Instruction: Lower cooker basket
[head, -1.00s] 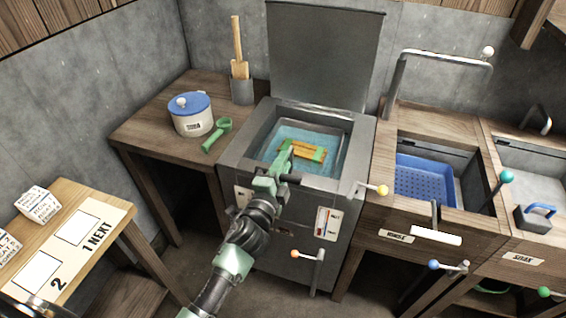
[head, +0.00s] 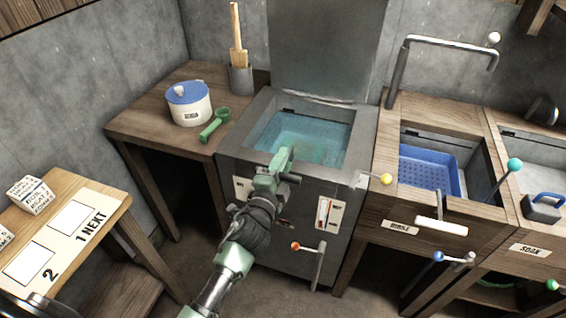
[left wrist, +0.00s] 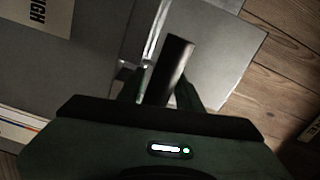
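The cooker (head: 236,150) is a grey metal box with its lid raised and bluish water (head: 305,138) in its open top. No basket stands clear of the water; only a faint brownish-green shape (head: 312,153) shows below the surface. My left gripper (head: 285,160) is at the cooker's front rim and covers part of the front. In the left wrist view a dark bar-shaped handle (left wrist: 172,62) lies between its two fingers, which appear closed on it. My right gripper is not in view.
A blue-lidded pot (head: 190,108) and a green scoop (head: 214,126) are on the wooden table at left. A sink with a blue basket (head: 428,174) adjoins the cooker at right. A valve lever (head: 318,262) with a red-orange knob sticks out from the cooker front.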

